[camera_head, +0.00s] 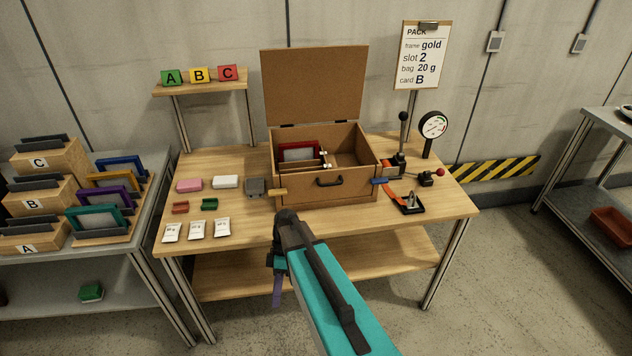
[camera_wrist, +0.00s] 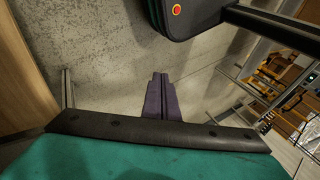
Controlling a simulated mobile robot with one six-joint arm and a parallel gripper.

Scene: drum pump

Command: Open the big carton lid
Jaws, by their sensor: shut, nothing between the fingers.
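The big brown carton (camera_head: 323,190) stands on the wooden workbench. Its lid (camera_head: 314,85) stands upright at the back, hinged along the rear edge, so the carton is open. Inside are a red-framed piece (camera_head: 299,152) and a divider with small white parts. A black handle (camera_head: 329,181) is on the front wall. My gripper (camera_head: 276,302) points down in front of the bench, clear of the carton and lid. Its purple fingers (camera_wrist: 158,97) are together and empty in the wrist view, which shows neither carton nor lid.
Left of the carton lie pink and white blocks and several white bags (camera_head: 196,229). Right of it are a lever, a gauge (camera_head: 433,125) and an orange strap (camera_head: 396,196). A left shelf (camera_head: 60,285) holds lettered boxes and coloured frames. The floor right of the bench is clear.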

